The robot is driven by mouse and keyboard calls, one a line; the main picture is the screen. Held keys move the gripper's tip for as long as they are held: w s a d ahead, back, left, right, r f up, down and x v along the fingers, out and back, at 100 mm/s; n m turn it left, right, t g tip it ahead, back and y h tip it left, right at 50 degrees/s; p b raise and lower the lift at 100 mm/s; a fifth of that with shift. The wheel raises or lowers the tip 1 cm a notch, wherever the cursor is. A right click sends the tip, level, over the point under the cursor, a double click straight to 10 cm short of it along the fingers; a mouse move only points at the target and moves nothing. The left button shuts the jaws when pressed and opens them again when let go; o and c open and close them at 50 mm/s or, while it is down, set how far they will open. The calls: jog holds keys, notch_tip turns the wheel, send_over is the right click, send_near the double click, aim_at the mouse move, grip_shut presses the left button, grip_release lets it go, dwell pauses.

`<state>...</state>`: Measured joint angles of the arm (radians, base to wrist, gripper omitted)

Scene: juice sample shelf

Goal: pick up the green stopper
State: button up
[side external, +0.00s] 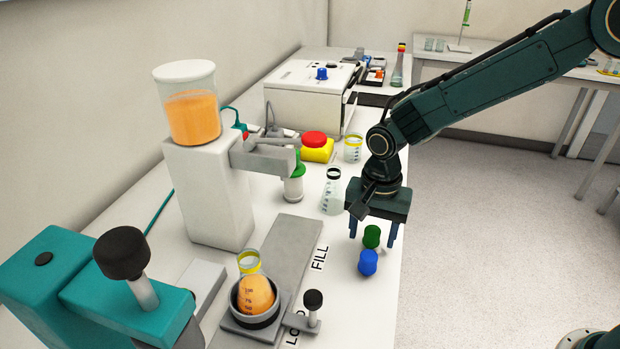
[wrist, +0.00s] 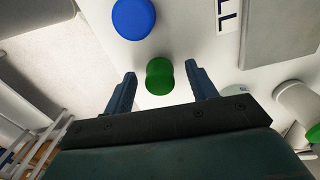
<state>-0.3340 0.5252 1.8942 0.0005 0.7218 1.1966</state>
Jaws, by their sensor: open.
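The green stopper (side external: 371,236) stands on the white bench near its right edge. In the wrist view the green stopper (wrist: 159,76) lies between the tips of my fingers, with a gap on each side. My gripper (side external: 372,240) points down over it with its jaws open and empty. The two blue fingers also show in the wrist view (wrist: 161,80). How far the fingertips are above the bench is hard to tell.
A blue stopper (side external: 368,263) stands close to the green one. A conical flask (side external: 333,192) stands to the left of my gripper. The "FILL" label (side external: 320,257) and a grey track (side external: 290,255) lie left of the stoppers. The bench edge is just to their right.

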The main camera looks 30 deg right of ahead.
aim_at(373, 229)
jog(key=shift+c, duration=0.3)
jog(key=c, duration=1)
jog(key=shift+r, duration=0.1)
notch_tip(373, 229, up, 20)
dwell(0.8)
